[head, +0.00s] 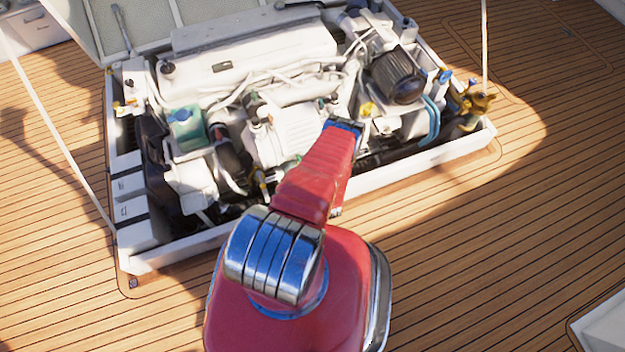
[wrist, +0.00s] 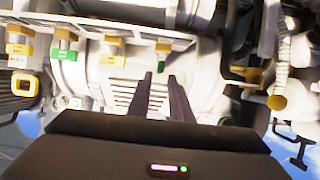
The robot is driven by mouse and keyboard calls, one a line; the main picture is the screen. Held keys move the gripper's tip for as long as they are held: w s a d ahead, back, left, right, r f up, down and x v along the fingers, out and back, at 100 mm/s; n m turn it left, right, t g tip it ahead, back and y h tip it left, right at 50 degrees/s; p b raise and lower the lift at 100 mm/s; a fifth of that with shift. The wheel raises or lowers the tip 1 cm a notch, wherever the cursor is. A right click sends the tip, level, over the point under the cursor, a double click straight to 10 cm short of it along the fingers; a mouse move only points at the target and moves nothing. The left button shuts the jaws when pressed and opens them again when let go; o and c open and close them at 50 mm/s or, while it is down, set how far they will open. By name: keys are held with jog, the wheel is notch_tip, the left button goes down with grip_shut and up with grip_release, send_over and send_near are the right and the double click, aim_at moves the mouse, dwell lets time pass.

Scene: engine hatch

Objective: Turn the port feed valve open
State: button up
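In the wrist view my gripper (wrist: 161,78) shows two dark fingers with a gap between them, and nothing is held. A row of small valve-like fittings hangs under a pale rail above and left of the fingers. They include a yellow-tagged fitting (wrist: 20,46), a green-tagged fitting (wrist: 64,52), another yellow-tagged fitting (wrist: 112,54) and a green-marked fitting (wrist: 163,50). The last is nearest, just above the fingertips; I cannot see contact. The tag lettering is unreadable, so I cannot tell which is the port feed valve. In the head view my arm hides the gripper.
The white engine (head: 260,60) fills the open hatch, with hoses and pipes close around my arm. A raised white hatch rim (head: 300,215) borders it. A dark cylinder (head: 398,75) stands at the right. The wooden deck (head: 540,200) is clear to the right.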

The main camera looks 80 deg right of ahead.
jog(key=v, duration=0.8)
jog(key=shift+a, duration=0.35)
jog(key=shift+s+r, duration=0.1)
jog(key=shift+s, duration=0.05)
